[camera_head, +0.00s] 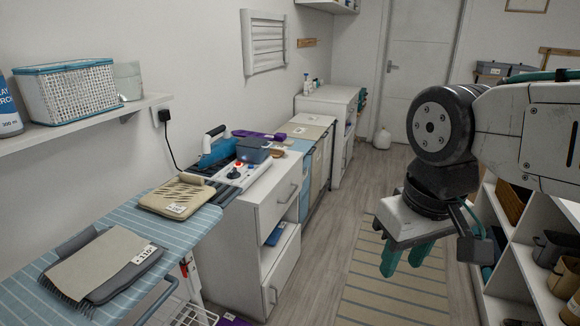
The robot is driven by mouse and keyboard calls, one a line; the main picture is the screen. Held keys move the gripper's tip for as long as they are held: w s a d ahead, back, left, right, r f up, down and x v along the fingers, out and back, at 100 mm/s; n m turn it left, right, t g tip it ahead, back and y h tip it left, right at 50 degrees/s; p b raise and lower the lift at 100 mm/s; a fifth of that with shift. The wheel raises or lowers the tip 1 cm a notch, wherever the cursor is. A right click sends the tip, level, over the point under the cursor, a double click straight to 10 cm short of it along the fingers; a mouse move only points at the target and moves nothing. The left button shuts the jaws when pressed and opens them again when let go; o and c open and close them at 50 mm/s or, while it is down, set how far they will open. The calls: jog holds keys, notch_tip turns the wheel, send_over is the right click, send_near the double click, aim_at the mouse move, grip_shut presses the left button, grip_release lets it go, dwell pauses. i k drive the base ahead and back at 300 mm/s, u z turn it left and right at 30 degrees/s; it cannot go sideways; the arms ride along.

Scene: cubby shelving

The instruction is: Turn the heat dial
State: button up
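A white appliance base (257,171) stands on the white drawer cabinet left of centre. A small dark dial (233,174) with a pale rim sits on its near face, beside a small red spot (239,164). The dial is too small to read its setting. A blue iron-like piece (217,151) rests at the left of the base. My gripper (405,262) hangs over the aisle at the right, with teal fingers apart and empty. It is well to the right of the dial and touches nothing.
A striped ironing board (183,226) with two tagged rests fills the front left. A navy box (254,150) stands on the base. Cubby shelving (512,262) stands close by at the right. The aisle floor with its striped rug (385,290) is clear.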

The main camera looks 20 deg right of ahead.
aim_at(234, 174)
jog(key=z, duration=0.45)
jog(key=i, duration=1.15)
jog(key=u, duration=0.9)
jog(key=i, duration=0.55)
jog(key=u, duration=0.55)
